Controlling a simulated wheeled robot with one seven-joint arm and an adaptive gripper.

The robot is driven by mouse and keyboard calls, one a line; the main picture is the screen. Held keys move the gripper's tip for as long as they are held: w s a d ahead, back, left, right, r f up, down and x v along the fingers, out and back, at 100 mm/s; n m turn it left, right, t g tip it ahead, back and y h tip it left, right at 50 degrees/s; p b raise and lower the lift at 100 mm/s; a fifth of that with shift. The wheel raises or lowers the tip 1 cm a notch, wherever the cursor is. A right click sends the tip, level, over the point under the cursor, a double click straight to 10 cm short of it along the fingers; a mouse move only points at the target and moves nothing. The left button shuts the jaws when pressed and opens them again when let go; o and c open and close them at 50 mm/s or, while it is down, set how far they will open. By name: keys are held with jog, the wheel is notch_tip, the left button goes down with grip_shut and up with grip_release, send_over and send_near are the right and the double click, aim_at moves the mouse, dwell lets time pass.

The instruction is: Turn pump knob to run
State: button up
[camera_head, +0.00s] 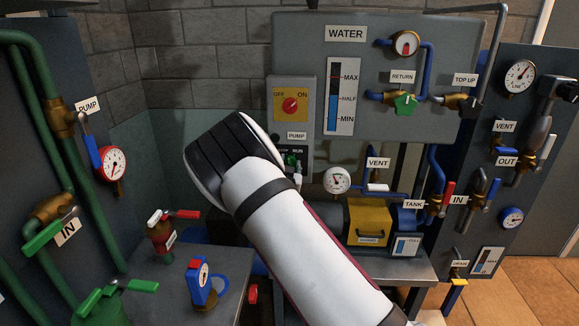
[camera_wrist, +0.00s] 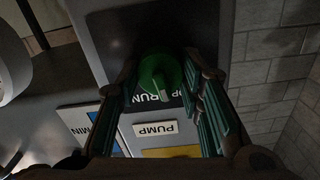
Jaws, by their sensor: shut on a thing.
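The green pump knob (camera_wrist: 160,72) shows in the wrist view, which is upside down. It sits beside a black STOP/RUN label (camera_wrist: 142,99) and a white PUMP label (camera_wrist: 155,128). A pale ridge on the knob points toward the label, about between the two words. My gripper (camera_wrist: 161,78) has one finger on each side of the knob and is shut on it. The exact contact is dark and hard to see. In the head view, the knob (camera_head: 289,160) is partly hidden by my arm, and the RUN label shows just above it.
The yellow OFF/ON switch (camera_head: 292,105) is above the knob; its red dial is clear of my arm. The WATER panel (camera_head: 450,55) with gauge and valves is to the right. A red-handled valve (camera_head: 160,235) and a blue device (camera_head: 200,285) stand on the bench left of my arm.

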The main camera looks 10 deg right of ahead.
jog(key=m, duration=0.3)
jog(key=shift+d+m, duration=0.1)
jog(key=shift+m, duration=0.3)
jog(key=shift+m+b, duration=0.7)
jog(key=shift+m, duration=1.3)
jog(key=o, duration=1.2)
jog(key=shift+c, duration=0.2)
jog(key=v, duration=1.2)
